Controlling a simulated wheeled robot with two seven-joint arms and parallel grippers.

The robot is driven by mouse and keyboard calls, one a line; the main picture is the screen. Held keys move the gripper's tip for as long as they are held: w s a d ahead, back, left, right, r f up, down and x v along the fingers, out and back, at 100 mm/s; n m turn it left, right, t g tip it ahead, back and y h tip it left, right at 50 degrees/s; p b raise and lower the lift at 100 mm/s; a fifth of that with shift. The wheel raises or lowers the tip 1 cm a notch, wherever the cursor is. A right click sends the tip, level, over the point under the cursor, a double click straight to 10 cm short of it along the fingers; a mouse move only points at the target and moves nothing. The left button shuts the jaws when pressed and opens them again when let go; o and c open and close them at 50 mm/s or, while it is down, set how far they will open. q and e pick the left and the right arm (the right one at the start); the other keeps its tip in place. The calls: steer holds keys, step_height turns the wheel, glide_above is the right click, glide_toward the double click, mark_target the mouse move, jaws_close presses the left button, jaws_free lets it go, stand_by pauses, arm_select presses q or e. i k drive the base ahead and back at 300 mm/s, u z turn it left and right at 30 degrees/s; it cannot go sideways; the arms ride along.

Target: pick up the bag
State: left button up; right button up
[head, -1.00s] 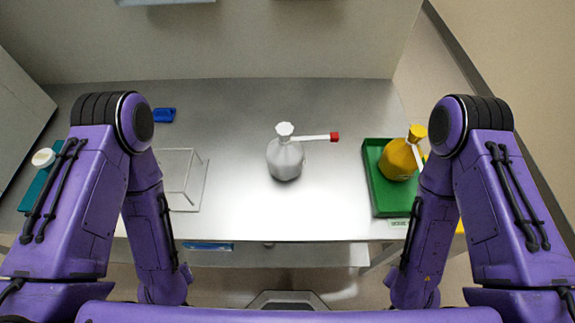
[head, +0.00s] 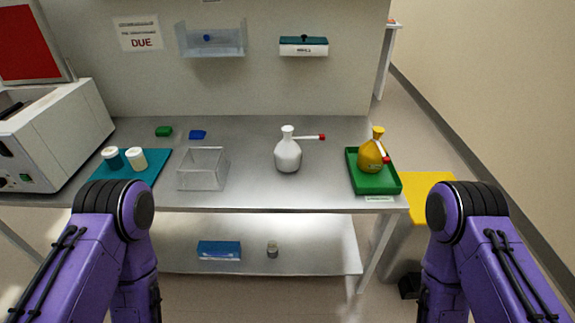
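No thing is plainly a bag; two rounded, narrow-necked shapes could be bags or bottles. The white one (head: 288,155) stands upright at the middle of the steel bench (head: 250,190), with a thin red-tipped piece sticking out to the right from its neck. The yellow one (head: 372,155) stands in a green tray (head: 399,183) at the bench's right end, also with a red-tipped piece. Only my upper arm links show at the bottom corners, apart from both shapes. Both grippers are outside the picture.
A clear open box (head: 203,180) and a teal mat (head: 155,172) with two small jars are at left, beside a white machine (head: 45,135). The lower shelf (head: 310,255) holds a blue box (head: 219,250). A yellow stool-like thing (head: 428,190) stands right of the bench.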

mark_target(288, 153)
steer(key=z, duration=0.35)
steer(key=i, duration=0.95)
steer(key=z, duration=0.15)
